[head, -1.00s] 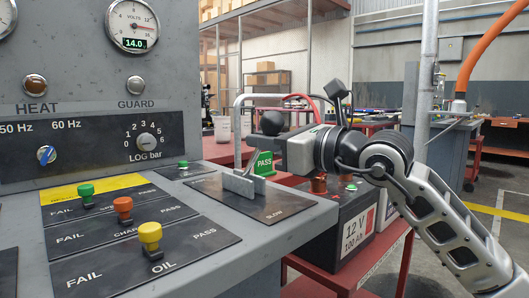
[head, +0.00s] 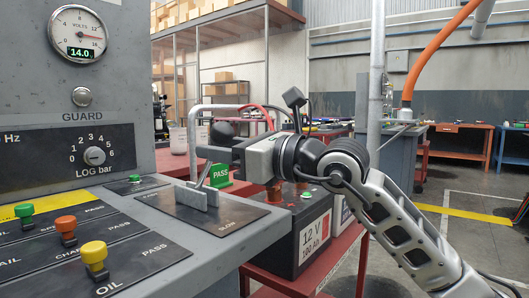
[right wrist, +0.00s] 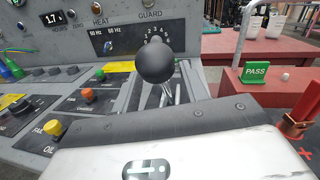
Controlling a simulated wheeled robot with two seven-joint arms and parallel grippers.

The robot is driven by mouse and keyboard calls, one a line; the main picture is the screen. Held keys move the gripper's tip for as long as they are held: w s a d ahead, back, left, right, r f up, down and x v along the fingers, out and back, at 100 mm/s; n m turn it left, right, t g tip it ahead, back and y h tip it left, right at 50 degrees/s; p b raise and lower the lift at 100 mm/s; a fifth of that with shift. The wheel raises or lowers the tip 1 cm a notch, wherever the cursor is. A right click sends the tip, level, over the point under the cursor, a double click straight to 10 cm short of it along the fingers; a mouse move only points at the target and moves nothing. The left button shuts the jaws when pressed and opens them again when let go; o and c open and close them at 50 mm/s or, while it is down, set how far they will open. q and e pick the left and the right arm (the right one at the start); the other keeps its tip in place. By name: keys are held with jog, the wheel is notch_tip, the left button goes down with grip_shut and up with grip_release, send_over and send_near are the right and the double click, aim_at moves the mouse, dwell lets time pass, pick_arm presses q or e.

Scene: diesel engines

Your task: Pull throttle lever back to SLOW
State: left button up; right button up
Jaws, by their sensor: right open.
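The throttle lever has a black ball knob (head: 222,132) on a thin metal rod (head: 207,173). The rod rises from a slotted grey bracket on a dark plate (head: 245,212), whose near end reads SLOW. The lever leans up and to the right, away from that label. My right gripper (head: 215,154) is open at the lever's upper part, just below the knob, and hides part of the rod. In the right wrist view the knob (right wrist: 154,62) stands just beyond the gripper body. Whether the fingers touch the rod is unclear. My left gripper is out of view.
Green, orange and yellow (head: 94,256) knobs stand on the console at left. A green PASS sign (head: 219,176) is behind the lever. A 12 V battery (head: 313,235) sits on a red cart below my right arm. A grey bent pipe (head: 193,135) rises behind.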

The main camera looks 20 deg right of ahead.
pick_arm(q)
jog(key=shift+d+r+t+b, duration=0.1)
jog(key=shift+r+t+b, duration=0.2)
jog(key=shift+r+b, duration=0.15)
pick_arm(e)
jog(key=r+v, duration=0.1)
jog(key=v, duration=1.4)
jog(key=shift+f, duration=0.3)
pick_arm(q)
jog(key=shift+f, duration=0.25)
